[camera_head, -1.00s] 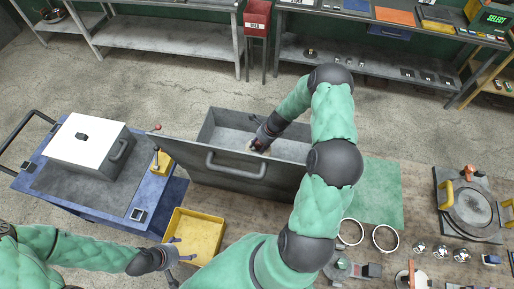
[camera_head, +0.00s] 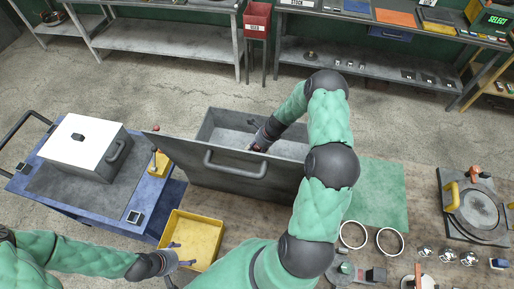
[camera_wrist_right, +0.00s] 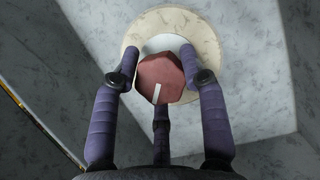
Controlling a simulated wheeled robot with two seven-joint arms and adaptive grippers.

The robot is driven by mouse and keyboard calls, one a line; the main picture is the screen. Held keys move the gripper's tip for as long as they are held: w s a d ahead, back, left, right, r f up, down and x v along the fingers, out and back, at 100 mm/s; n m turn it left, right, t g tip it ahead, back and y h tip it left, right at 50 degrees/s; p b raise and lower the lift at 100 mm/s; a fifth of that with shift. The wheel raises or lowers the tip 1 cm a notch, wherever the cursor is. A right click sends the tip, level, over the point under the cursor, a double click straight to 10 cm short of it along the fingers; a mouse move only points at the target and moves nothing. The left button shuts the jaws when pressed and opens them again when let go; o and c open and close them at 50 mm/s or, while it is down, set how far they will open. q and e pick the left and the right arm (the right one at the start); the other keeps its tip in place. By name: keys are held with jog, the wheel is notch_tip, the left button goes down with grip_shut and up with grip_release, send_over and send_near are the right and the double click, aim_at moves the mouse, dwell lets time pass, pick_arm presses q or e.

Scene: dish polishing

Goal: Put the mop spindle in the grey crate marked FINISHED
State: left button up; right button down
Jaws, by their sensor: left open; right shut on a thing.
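The mop spindle shows in the right wrist view as a reddish faceted end (camera_wrist_right: 157,72) with a wide cream disc behind it. My right gripper (camera_wrist_right: 160,60) has its fingers around the reddish end and is shut on it. In the head view my right gripper (camera_head: 254,149) reaches down inside the open grey crate (camera_head: 225,172), behind its tall front wall; the spindle is hidden there. Speckled grey crate surfaces surround the disc in the wrist view. I cannot read a FINISHED mark. My left gripper (camera_head: 183,254) is open and empty over the yellow bin (camera_head: 205,222).
A blue cart (camera_head: 85,207) with a white-topped grey box (camera_head: 85,145) stands left. A green mat (camera_head: 380,195), two rings (camera_head: 353,235) and a round fixture (camera_head: 475,207) are on the bench at right. A red bin (camera_head: 257,18) and shelves stand behind.

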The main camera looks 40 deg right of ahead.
jog(key=c, duration=0.7)
grip_release()
jog(key=shift+f, duration=0.1)
jog(key=shift+p+v, duration=2.35)
jog(key=shift+v, duration=3.75)
